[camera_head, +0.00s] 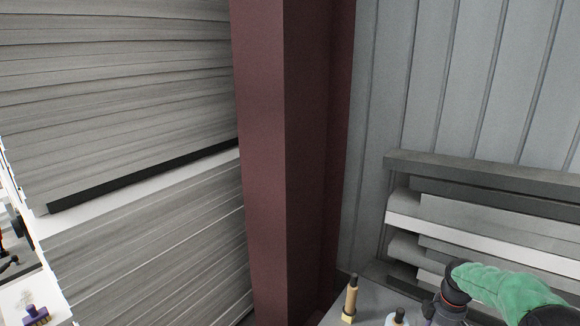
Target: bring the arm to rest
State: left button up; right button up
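A dark red post (266,170) stands mid-view. Stacked grey boards (120,90) fill the left; more boards (480,205) lie by the ribbed wall (470,70). A green glove-like item (505,290), a dark tool (447,300) and a tan-handled item (351,298) are at lower right.

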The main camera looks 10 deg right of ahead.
jog(key=w+a+f+m+y, duration=0.3)
jog(key=a+f, duration=1.5)
jog(key=a, duration=0.1)
jog(key=s+a+f+m, duration=0.45)
jog(key=s+a, duration=0.35)
jog(key=a, duration=0.3)
jog(key=s+a+f+m, duration=0.3)
jog(key=s+a+f, duration=0.3)
jog(key=s+a, duration=0.4)
pick_arm(q)
notch_tip(320, 180, down, 15)
jog(key=w+b, duration=0.1)
jog(key=b, duration=1.3)
jog(key=shift+b, duration=0.35)
pick_arm(e)
jog(key=w+d+x, duration=0.1)
jog(key=w+x, duration=0.1)
jog(key=x, duration=1.1)
jog(key=shift+w+d+n+y, duration=0.2)
jog(key=shift+w+n+y, duration=0.1)
jog(key=shift+n+y, duration=0.1)
